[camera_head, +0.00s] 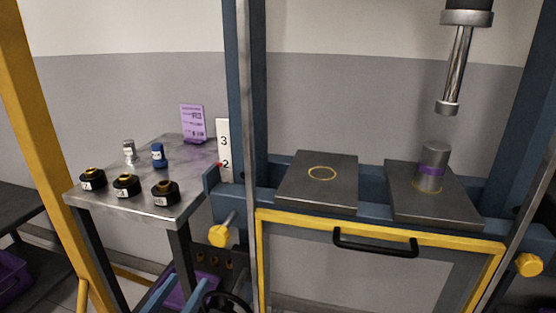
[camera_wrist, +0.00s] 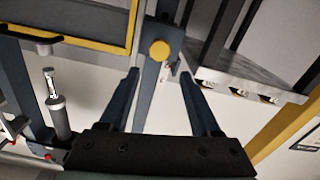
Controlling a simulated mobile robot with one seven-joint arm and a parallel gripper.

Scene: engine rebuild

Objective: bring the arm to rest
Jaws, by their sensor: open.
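My gripper (camera_wrist: 158,82) shows in the wrist view with its two dark fingers spread apart and nothing between them. Beyond the fingers are a blue press post and a yellow knob (camera_wrist: 159,50). The wrist view looks tilted, with the side table (camera_wrist: 245,78) at its upper right.
A blue press frame (camera_head: 245,90) holds two dark plates (camera_head: 300,195); a grey cylinder with a purple band (camera_head: 433,160) stands on the right one, below the ram (camera_head: 456,70). A yellow-edged guard (camera_head: 380,229) is in front. The side table (camera_head: 150,200) carries black parts (camera_head: 126,186).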

